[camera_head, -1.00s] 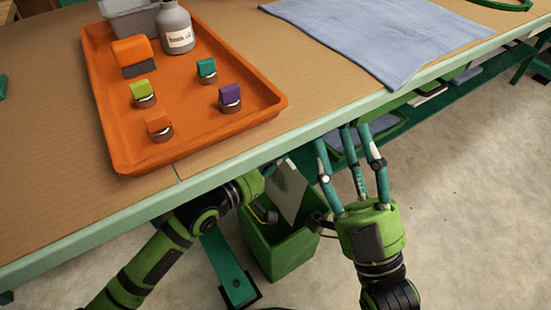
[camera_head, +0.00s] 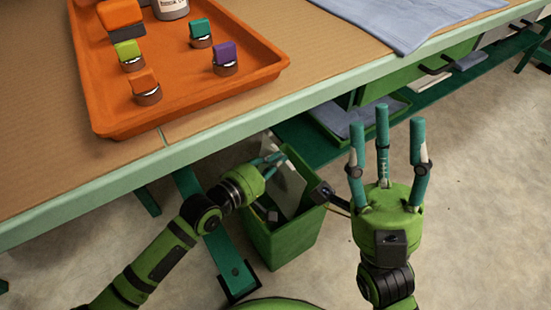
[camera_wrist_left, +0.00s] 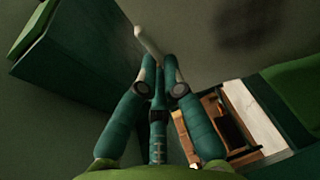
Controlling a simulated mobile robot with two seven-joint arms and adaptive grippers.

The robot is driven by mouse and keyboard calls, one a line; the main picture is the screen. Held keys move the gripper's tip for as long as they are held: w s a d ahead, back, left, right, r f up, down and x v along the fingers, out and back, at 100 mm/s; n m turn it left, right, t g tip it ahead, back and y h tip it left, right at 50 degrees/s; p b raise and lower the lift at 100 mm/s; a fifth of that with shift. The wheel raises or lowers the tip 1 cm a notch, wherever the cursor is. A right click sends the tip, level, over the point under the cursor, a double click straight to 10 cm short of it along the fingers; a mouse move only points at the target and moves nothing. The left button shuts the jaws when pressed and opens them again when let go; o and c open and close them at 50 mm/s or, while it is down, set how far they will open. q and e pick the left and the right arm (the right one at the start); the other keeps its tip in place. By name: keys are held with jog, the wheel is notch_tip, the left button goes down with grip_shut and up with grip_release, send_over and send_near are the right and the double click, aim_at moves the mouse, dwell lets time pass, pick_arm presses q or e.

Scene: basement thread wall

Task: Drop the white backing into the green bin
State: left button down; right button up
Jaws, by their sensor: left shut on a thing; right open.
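The white backing (camera_head: 288,187) is a pale, flat sheet, held upright and partly hidden by the fingers. The green bin (camera_head: 290,240) stands on the floor below the table edge. My left gripper (camera_head: 270,162) is shut on the backing at the bin's mouth. The sheet's lower part is hidden by the bin's front wall, so I cannot tell how deep it reaches. In the left wrist view, the left fingers (camera_wrist_left: 155,75) are close together before a grey surface with a dark smudge. My right gripper (camera_head: 385,145) is open and empty, fingers up, right of the bin.
The table (camera_head: 240,125) overhangs the bin's back. On it are an orange tray (camera_head: 190,110) with several coloured items and a blue-grey cloth (camera_head: 410,18). A green lower shelf (camera_head: 318,150) lies behind my right gripper. Bare floor (camera_head: 470,200) is free at right.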

pick_arm(q)
jog(key=c, duration=1.3)
grip_release()
jog(key=v, duration=1.2)
jog(key=shift+s+d, duration=0.1)
